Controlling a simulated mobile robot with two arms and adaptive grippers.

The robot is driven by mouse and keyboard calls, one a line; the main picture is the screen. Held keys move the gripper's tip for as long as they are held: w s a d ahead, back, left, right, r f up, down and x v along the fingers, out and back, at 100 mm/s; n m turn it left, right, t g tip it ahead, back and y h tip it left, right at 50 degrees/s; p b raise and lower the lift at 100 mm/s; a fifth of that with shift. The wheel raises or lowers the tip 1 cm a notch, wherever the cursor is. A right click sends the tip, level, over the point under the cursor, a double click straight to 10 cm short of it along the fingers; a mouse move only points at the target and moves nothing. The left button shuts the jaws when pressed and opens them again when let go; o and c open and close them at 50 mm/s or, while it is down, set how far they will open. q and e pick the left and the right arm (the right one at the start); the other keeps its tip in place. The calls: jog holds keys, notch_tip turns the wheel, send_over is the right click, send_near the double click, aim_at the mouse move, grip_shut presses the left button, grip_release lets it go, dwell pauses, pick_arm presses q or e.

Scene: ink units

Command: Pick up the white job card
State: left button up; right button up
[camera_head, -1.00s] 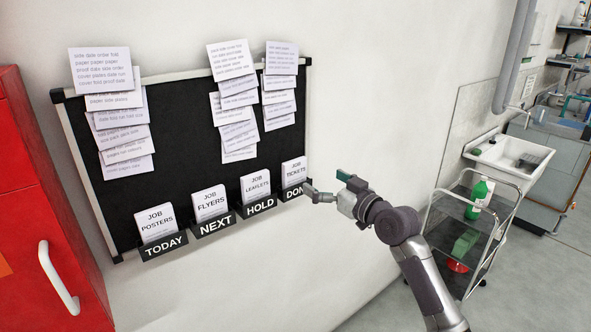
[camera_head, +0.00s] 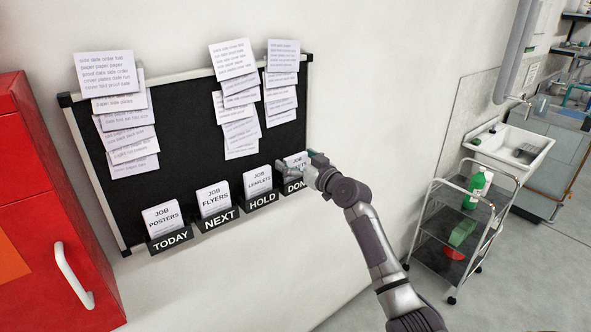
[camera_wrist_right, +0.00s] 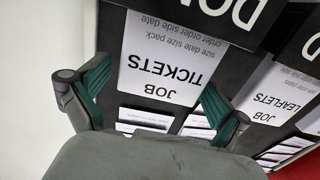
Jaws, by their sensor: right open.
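The white job card "TICKETS" (camera_head: 297,160) stands in the "DONE" pocket (camera_head: 292,187) at the right end of the black board. My right gripper (camera_head: 298,162) is in front of this card and partly hides it. In the right wrist view the card (camera_wrist_right: 165,55) appears upside down between the two green fingertips (camera_wrist_right: 155,95). The gripper is open, and whether its fingers touch the card cannot be told. White job cards "LEAFLETS" (camera_head: 258,181), "FLYERS" (camera_head: 213,198) and "POSTERS" (camera_head: 162,220) stand in the other pockets. My left gripper is not in view.
The black board (camera_head: 185,150) hangs on the white wall with several pinned sheets (camera_head: 232,60) above the pockets. A red cabinet (camera_head: 45,200) stands at the left.

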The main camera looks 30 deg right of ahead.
jog(key=shift+s, duration=0.15)
jog(key=shift+c, duration=0.7)
jog(key=c, duration=0.8)
jog(key=shift+c, duration=0.9)
jog(key=shift+r, duration=0.15)
